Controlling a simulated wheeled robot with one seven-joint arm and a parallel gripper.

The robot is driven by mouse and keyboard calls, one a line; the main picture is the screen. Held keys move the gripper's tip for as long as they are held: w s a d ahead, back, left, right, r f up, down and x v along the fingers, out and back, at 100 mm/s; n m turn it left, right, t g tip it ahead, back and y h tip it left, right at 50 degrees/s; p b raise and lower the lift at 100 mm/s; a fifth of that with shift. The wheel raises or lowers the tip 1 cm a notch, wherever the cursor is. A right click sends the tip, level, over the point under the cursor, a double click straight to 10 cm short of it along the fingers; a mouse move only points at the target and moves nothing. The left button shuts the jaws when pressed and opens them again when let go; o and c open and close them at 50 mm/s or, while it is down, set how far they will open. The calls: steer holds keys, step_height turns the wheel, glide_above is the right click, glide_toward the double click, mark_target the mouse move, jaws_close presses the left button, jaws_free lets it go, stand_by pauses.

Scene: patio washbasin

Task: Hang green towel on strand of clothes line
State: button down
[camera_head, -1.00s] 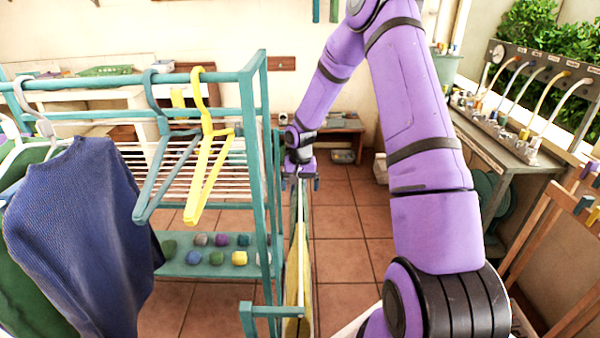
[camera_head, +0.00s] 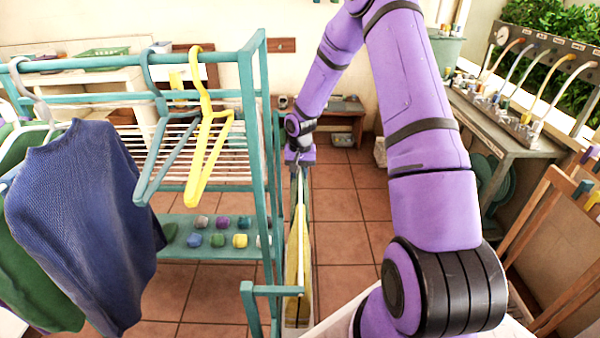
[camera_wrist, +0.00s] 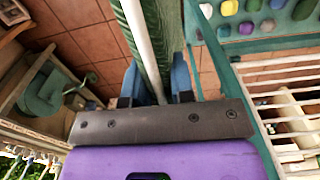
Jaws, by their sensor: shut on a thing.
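My gripper (camera_head: 299,157) is at the far end of my arm, beside the right side of the teal drying rack. In the wrist view, its blue fingers (camera_wrist: 158,85) are shut on the green striped towel (camera_wrist: 166,35). A white strand of clothes line (camera_wrist: 139,35) runs alongside the towel and passes close to the fingers; whether it touches them is unclear. In the head view the strand (camera_head: 301,225) runs from near the gripper back to a teal bracket. Only a thin edge of the green towel shows there. A yellow cloth (camera_head: 292,262) hangs beside the strand.
The teal rack (camera_head: 246,110) stands close on the left, with a yellow hanger (camera_head: 205,140), a grey-blue hanger (camera_head: 155,150) and a blue sweater (camera_head: 85,220). A washbasin bench (camera_head: 510,130) and wooden frames (camera_head: 540,230) stand right. Tiled floor (camera_head: 345,230) is open between.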

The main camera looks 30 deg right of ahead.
step_height(320, 180, up, 29)
stand_by(2.0)
steer(key=s+d, duration=0.9)
steer(key=d, duration=0.5)
steer(key=shift+s+r, duration=0.25)
steer(key=shift+r, duration=0.2)
